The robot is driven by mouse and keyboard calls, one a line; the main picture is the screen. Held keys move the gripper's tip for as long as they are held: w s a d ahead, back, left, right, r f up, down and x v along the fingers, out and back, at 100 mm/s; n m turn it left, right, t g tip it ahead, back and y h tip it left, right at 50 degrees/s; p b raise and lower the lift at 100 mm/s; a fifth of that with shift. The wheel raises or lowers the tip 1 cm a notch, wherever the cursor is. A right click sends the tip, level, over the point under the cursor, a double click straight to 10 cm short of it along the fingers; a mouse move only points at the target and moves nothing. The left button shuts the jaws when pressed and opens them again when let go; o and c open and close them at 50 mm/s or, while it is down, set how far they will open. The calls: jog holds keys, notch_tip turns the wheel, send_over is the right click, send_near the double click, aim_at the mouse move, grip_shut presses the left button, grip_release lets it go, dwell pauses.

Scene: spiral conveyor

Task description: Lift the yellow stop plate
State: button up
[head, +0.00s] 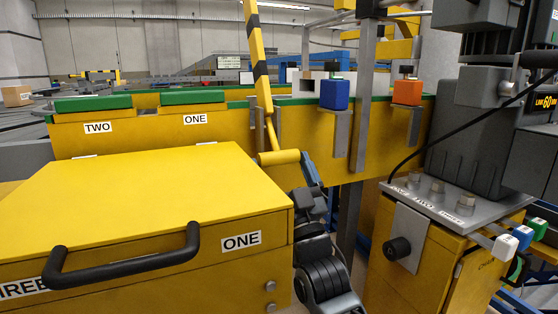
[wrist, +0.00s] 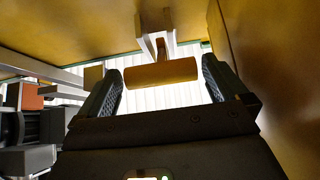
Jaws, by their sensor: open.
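My gripper (head: 309,170) is just right of the handle in the head view. In the wrist view the handle (wrist: 160,75) lies crosswise between the two open fingers of my gripper (wrist: 163,84), with a visible gap on each side. The jaws are not closed on it.
A yellow box (head: 150,200) with a black handle (head: 125,255) fills the left front. A black-striped yellow pole (head: 258,60) rises behind the handle. Blue (head: 334,95) and orange (head: 407,92) blocks sit on brackets at right. A yellow control cabinet (head: 400,265) stands right of my arm.

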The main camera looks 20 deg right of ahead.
jog(key=v, duration=0.5)
jog(key=shift+s+f+p, duration=0.3)
jog(key=shift+p, duration=0.1)
jog(key=shift+r, duration=0.1)
jog(key=r+p, duration=0.1)
jog(key=p, duration=0.2)
jog(key=r+g+p, duration=0.1)
jog(key=p, duration=0.2)
jog(key=shift+w, duration=0.2)
notch_tip(320, 180, up, 2)
jog(key=g+p, duration=0.2)
jog(key=p, duration=0.7)
jog(key=shift+g+p, duration=0.3)
jog(key=shift+g, duration=0.1)
jog(key=shift+w+r+g+p, duration=0.3)
jog(key=shift+w+g+p, duration=0.5)
jog(key=shift+p, duration=1.65)
jog(key=shift+w+r+g+p, duration=0.35)
jog(key=shift+w+g+p, duration=0.4)
jog(key=shift+p, duration=1.75)
jog(key=shift+w+r+g+p, duration=0.3)
jog(key=shift+w+g+p, duration=0.45)
jog(key=shift+p, duration=1.7)
jog(key=shift+w, duration=0.2)
